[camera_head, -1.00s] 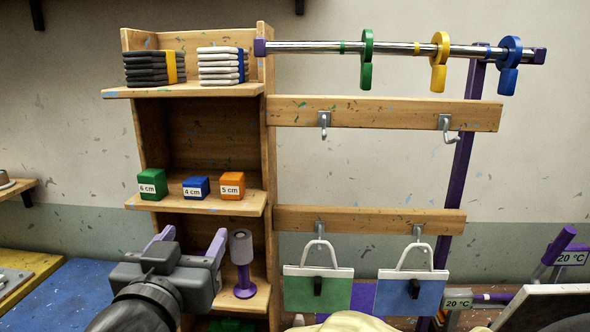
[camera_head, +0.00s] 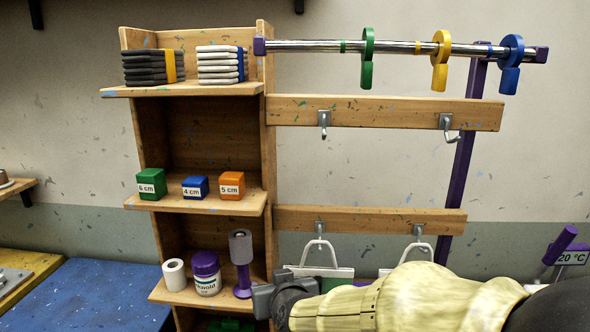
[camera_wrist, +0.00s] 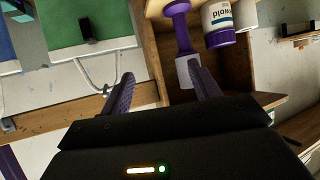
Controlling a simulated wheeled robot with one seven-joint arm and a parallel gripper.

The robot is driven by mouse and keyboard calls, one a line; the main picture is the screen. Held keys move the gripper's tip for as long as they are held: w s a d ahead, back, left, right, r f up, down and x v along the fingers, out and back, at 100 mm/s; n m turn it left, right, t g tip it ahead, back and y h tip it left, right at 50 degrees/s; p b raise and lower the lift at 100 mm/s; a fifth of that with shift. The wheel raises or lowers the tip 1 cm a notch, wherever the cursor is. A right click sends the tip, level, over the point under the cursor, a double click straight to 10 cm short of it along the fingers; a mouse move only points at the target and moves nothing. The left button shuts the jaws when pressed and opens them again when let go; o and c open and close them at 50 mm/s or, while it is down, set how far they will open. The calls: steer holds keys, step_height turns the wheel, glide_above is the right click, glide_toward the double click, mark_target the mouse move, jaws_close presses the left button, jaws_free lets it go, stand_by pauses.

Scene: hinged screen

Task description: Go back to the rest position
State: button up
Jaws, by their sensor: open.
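My gripper (camera_wrist: 165,85) is open and empty, its two purple fingers spread apart in the wrist view. In the head view, its grey body (camera_head: 285,297) is at the bottom middle, in front of the shelf's lower right edge, and its fingers cannot be made out there. My pale yellow arm crosses the lower right of the head view and hides most of the hanging bags. A purple stand with a grey-white roll (camera_head: 241,262) stands on the lower shelf, just left of my gripper. It also shows beyond the fingers in the wrist view (camera_wrist: 182,35).
The lower shelf also holds a white roll (camera_head: 174,274) and a purple-lidded jar (camera_head: 206,274). Labelled cubes (camera_head: 196,187) sit on the middle shelf. A green bag (camera_wrist: 85,25) hangs close to my gripper. The blue table (camera_head: 100,290) at left is clear.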

steer(key=s+d+f+m+g+h, duration=0.1)
steer(key=s+d+f+g, duration=0.3)
steer(key=d, duration=0.5)
steer(key=s+d+f+m+g+h, duration=0.2)
steer(key=s+d+f+g, duration=0.3)
steer(key=s+d+f, duration=0.4)
steer(key=shift+s+d+f+h, duration=0.15)
steer(key=shift+d+f+h, duration=0.25)
steer(key=shift+f, duration=0.5)
steer(key=shift+d, duration=0.1)
